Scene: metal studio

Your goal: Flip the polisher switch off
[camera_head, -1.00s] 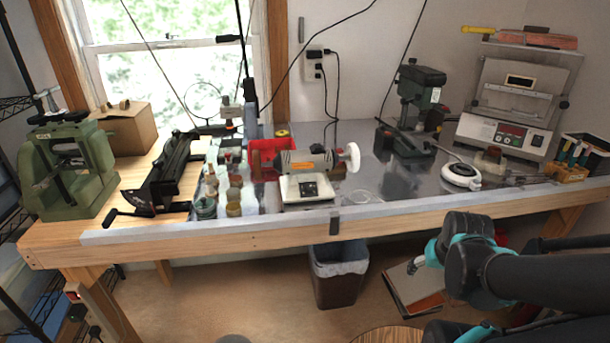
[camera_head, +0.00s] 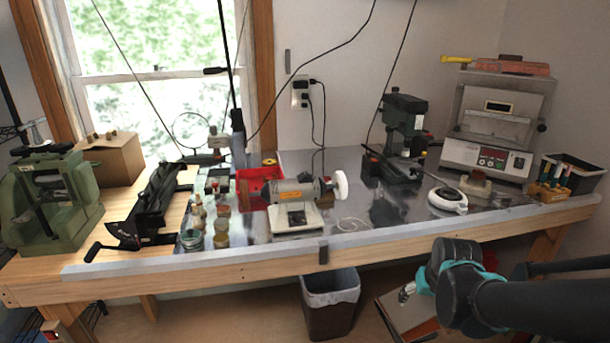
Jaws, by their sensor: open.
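The polisher (camera_head: 297,202) stands near the middle of the bench, a grey motor on a cream base with a white buffing wheel (camera_head: 341,184) at its right end. A dark switch (camera_head: 296,214) shows on the front of its base; its on or off position is too small to tell. My arm (camera_head: 455,285) reaches in from the right, in front of the bench edge. My gripper (camera_head: 406,292) shows only as a small grey tip past the teal joint, mostly hidden by the arm. It is open, below and right of the polisher, touching nothing I can see.
A red bin (camera_head: 254,186) stands behind the polisher, with jars (camera_head: 222,222) to its left. A drill press (camera_head: 400,140) and a white round device (camera_head: 448,199) stand to the right. A waste bin (camera_head: 329,303) is under the bench edge (camera_head: 390,240).

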